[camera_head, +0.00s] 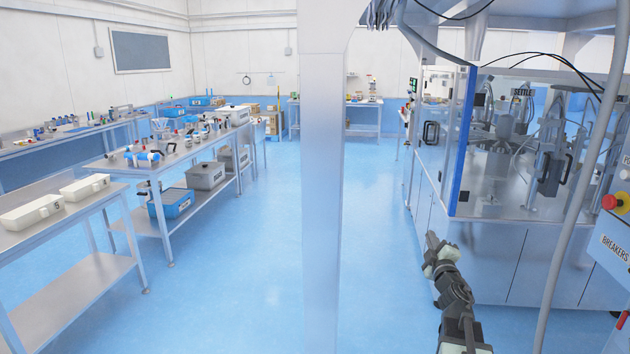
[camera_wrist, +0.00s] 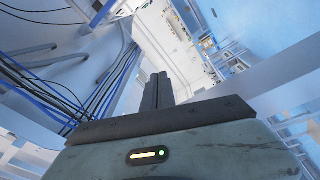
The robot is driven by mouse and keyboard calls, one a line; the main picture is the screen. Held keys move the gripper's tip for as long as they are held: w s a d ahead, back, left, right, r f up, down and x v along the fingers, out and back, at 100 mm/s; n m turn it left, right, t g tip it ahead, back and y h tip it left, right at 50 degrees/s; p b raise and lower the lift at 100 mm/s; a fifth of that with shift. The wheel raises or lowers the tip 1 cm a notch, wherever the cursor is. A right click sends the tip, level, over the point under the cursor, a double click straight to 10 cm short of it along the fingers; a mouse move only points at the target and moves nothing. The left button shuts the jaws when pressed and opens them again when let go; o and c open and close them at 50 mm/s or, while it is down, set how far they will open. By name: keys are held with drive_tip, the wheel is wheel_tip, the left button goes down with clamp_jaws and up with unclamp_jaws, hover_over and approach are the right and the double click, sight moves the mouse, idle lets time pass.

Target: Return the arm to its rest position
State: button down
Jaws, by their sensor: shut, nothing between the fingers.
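My arm reaches up from the lower right of the head view, with my gripper (camera_head: 431,240) at its far end, in front of the metal machine cabinet. In the wrist view my gripper's fingers (camera_wrist: 158,90) are together with nothing between them. The wrist view looks up past the fingers at cables, a white wall and tilted structures. The arm's base is cut off by the lower edge of the head view.
A white column (camera_head: 322,180) rises mid-view. Steel benches (camera_head: 75,215) line the left. The blue floor (camera_head: 240,270) between is clear.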

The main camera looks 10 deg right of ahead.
drive_tip(key=w+a+f+m+g, duration=0.2)
drive_tip(key=a, duration=0.5)
drive_tip(key=w+a+f+m+g, duration=0.1)
drive_tip(key=a+f+m, duration=0.15)
drive_tip(key=a, duration=0.35)
drive_tip(key=s+a+f+m+g, duration=0.4)
drive_tip(key=a+f+g, duration=0.1)
drive_tip(key=a+f, duration=0.45)
drive_tip(key=s+a+f+m+g+y, duration=0.1)
drive_tip(key=s+a+f+g, duration=0.3)
drive_tip(key=s, duration=0.6)
drive_tip(key=s+a+f+m+g+y, duration=0.1)
drive_tip(key=s+a+f+g+y, duration=0.2)
drive_tip(key=s+a+f+g, duration=0.2)
drive_tip(key=s+f+g+p, duration=0.1)
drive_tip(key=s+f+g, duration=0.1)
drive_tip(key=s, duration=0.2)
drive_tip(key=shift+s+a+f, duration=0.15)
drive_tip(key=shift+s+a, duration=0.05)
drive_tip(key=shift+s, duration=0.2)
